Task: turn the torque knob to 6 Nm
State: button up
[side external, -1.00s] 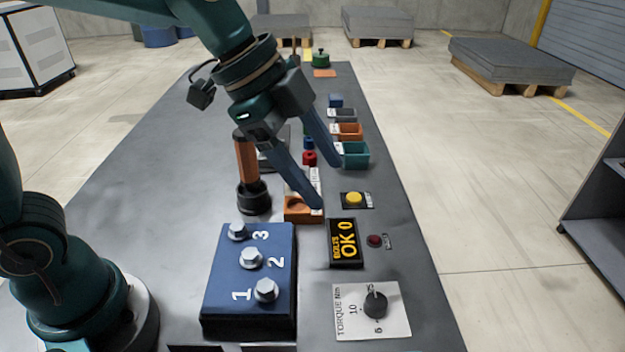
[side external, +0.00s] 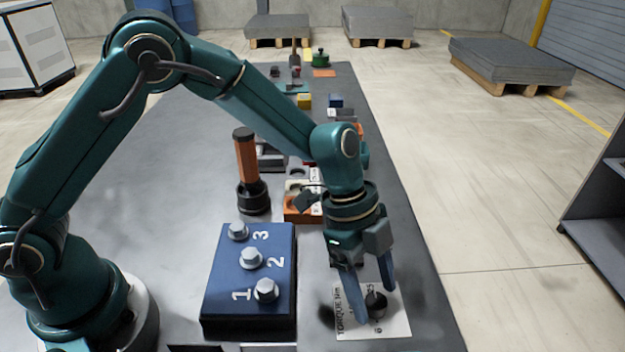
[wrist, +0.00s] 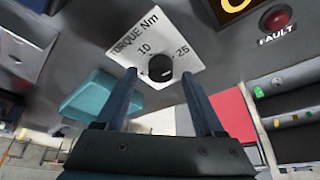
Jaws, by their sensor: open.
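The torque knob (side external: 376,303) is a round black knob on a white plate (side external: 394,328) printed "TORQUE Nm", near the right front of the bench. In the wrist view the knob (wrist: 160,68) shows with the numbers 10 and 25 beside it; the 6 is not clear there. I cannot tell which number the knob points to. My gripper (side external: 376,304) points down over the plate, its blue fingers open, one on each side of the knob. In the wrist view the fingertips (wrist: 159,73) flank the knob with gaps, gripping nothing.
A blue block (side external: 248,280) with numbered bolts stands left of the plate. An orange-handled tool (side external: 246,160) stands upright behind it. In the wrist view, a red fault button (wrist: 277,18) is right of the plate. My arm hides most of the display and several bins.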

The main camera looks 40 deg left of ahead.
jog(key=shift+d+f, duration=0.15)
jog(key=shift+f, duration=0.2)
grip_shut()
